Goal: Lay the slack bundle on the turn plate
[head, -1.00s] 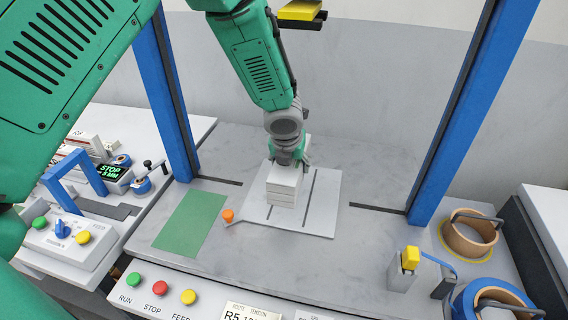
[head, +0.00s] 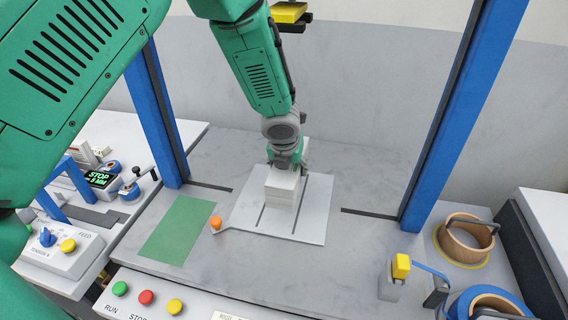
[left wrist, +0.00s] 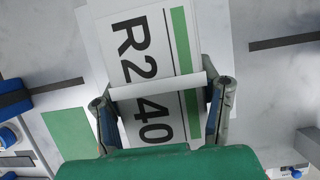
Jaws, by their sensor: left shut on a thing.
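The bundle (head: 283,190) is a short white stack of sheets. In the left wrist view its top (left wrist: 150,60) shows "R2 40" lettering, a green stripe and a white band across it. My left gripper (head: 286,163) reaches down from above and is shut on the bundle, with a finger at each side in the left wrist view (left wrist: 163,108). The turn plate (head: 312,218) is a pale slotted plate with an orange knob (head: 215,222). The bundle is over the plate's middle; I cannot tell whether it touches. My right gripper is not in view.
Blue posts stand left (head: 160,120) and right (head: 450,130) of the plate. A green patch (head: 182,230) lies left of it. A yellow-topped block (head: 400,266) and a copper-coloured ring (head: 465,240) stand at right. A button panel (head: 146,298) is in front.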

